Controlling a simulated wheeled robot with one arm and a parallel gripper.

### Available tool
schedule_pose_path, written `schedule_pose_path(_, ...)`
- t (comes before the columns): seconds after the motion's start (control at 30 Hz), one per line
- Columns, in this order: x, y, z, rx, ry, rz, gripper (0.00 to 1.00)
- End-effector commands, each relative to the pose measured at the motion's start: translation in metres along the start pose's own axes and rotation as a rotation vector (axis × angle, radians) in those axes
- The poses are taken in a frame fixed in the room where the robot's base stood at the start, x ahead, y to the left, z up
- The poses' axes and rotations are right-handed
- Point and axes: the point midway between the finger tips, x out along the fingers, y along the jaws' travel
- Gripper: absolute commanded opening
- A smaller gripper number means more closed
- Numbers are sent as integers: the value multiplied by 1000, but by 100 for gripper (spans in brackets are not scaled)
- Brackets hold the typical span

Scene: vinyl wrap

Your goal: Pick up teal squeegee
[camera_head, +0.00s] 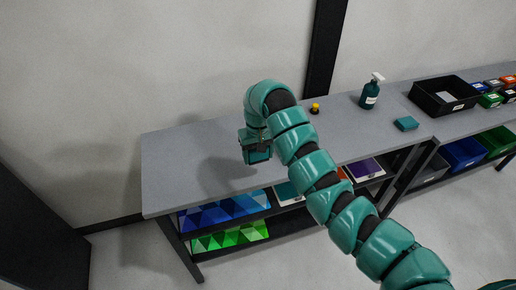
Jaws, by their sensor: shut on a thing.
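My gripper (256,143) is over the left part of the grey table, pointing down and shut on the teal squeegee (259,155). Only a small, flat teal part of the squeegee shows below the dark jaws; the rest is hidden by my gripper and arm. A shadow lies on the table to the left and below. I cannot tell whether the squeegee touches the table top.
The grey table (185,160) is clear at its left end.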

Motion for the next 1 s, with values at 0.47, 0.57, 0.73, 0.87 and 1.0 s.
schedule_pose_path(0.47,-24,-11,14,-1,17,-20,41)
schedule_pose_path(0.57,-25,-11,19,2,15,-20,41)
schedule_pose_path(0.73,-23,-11,29,3,4,-12,41)
schedule_pose_path(0.87,-20,-13,34,1,9,-5,41)
schedule_pose_path(1.0,-23,-16,44,0,10,-5,41)
